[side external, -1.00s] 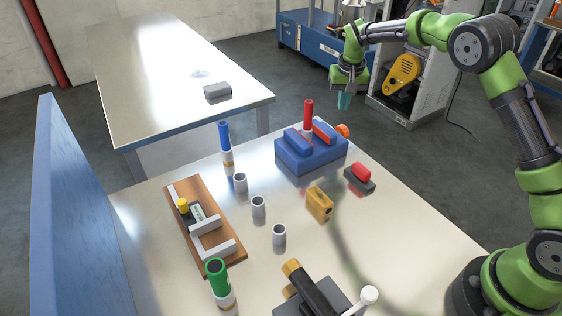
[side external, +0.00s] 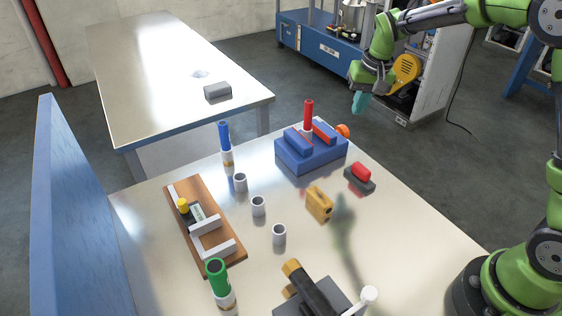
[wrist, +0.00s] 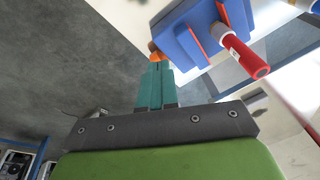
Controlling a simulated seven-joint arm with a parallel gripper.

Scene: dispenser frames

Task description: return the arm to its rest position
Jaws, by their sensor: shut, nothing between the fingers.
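My green arm stands at the right of the side view. My gripper (side external: 360,102) has teal fingers and hangs in the air beyond the far right edge of the workbench (side external: 400,217), pointing down. In the wrist view the two teal fingers (wrist: 156,86) lie together, shut and empty. The blue block (side external: 311,158) with the red marker (side external: 308,115) stands on the bench below and to the left of my gripper.
The bench holds a wooden board (side external: 205,235), a blue marker (side external: 225,140), a green marker (side external: 217,275), several grey cups (side external: 258,206), a yellow block (side external: 319,204), a red-topped piece (side external: 361,174) and a black device (side external: 315,289). A second table (side external: 165,75) stands behind.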

